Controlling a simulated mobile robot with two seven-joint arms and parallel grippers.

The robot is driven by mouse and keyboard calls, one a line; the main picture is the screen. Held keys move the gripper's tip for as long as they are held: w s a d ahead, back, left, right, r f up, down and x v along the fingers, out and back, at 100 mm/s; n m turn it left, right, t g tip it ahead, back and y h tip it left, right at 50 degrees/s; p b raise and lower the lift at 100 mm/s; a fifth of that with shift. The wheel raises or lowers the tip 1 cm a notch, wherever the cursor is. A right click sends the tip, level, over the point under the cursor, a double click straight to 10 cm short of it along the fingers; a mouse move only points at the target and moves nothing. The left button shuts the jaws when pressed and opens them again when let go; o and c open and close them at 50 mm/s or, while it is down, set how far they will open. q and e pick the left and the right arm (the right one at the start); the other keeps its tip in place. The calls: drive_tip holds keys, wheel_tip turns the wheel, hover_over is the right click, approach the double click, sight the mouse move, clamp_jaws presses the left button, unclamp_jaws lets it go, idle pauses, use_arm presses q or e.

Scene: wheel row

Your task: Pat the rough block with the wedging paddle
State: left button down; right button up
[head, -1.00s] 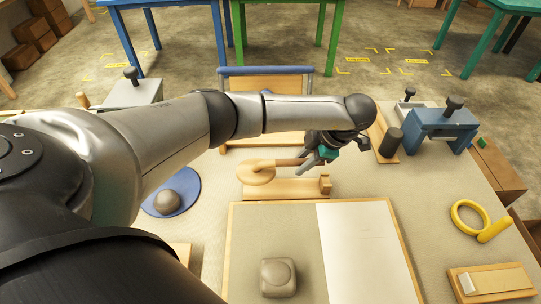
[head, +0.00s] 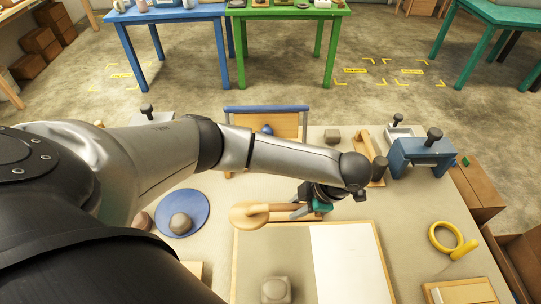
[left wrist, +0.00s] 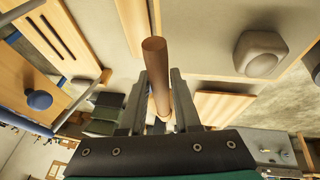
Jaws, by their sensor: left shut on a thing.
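The wedging paddle has a round wooden head (head: 250,215) and a handle pointing right in the head view. My left gripper (head: 308,207) is shut on the handle, which stands between the fingers (left wrist: 158,95) in the left wrist view. The paddle is just beyond the far edge of the work board, over its wooden rest, which it largely hides. I cannot tell the height of the gap. The rough block (head: 276,290), grey with rounded edges, sits on the grey half of the board, apart from the paddle; a grey block like it shows in the left wrist view (left wrist: 262,53). My right gripper is out of view.
The framed board (head: 345,262) has a pale right half that is bare. A grey lump (head: 181,222) sits on a blue disc (head: 190,202) to the left. A blue clamp-like fixture (head: 422,156) and a yellow ring (head: 444,238) stand to the right.

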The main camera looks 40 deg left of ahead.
use_arm(q)
drive_tip(key=s+d+r+p, duration=0.2)
drive_tip(key=s+r+p, duration=0.2)
drive_tip(key=s+p, duration=0.1)
drive_tip(key=shift+d+r+p, duration=0.2)
drive_tip(key=shift+p, duration=0.1)
